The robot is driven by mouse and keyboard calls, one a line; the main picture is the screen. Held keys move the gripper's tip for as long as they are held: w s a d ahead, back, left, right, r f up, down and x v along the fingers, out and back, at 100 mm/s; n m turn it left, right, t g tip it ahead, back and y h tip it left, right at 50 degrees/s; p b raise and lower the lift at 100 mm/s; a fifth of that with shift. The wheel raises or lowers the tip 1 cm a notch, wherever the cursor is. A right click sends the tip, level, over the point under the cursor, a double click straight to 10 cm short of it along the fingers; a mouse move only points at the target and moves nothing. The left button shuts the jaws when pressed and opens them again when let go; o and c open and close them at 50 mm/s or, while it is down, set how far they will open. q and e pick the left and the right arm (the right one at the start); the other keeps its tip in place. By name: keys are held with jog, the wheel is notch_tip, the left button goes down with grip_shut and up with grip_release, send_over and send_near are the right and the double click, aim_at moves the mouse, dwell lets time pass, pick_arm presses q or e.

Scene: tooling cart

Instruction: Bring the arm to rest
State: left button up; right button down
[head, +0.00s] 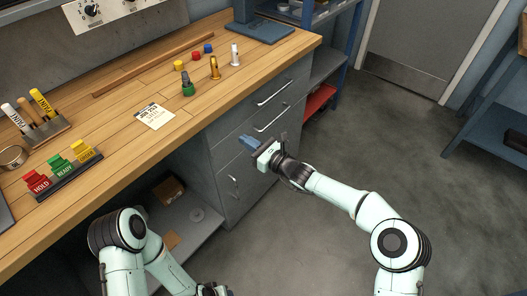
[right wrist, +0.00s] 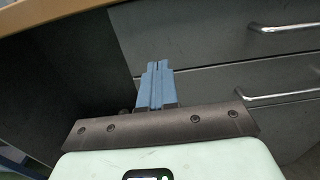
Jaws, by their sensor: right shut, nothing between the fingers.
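My left arm comes in at the lower left of the head view. Only a small dark part of its end (head: 214,290) shows at the bottom edge, and its fingers cannot be made out.
The wooden workbench (head: 130,75) carries a HOLD/READY stamp rack (head: 68,178), paint markers (head: 40,100), a paper card (head: 155,116) and small coloured caps. The grey drawers (head: 250,125) have protruding handles (head: 275,92). Open floor (head: 400,140) lies to the right.

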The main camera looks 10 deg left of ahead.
pick_arm(q)
jog(key=shift+s+d+r+g+p, duration=0.35)
jog(key=shift+s+r, duration=0.2)
jog(key=shift+s, duration=0.25)
pick_arm(e)
jog(key=v, duration=0.6)
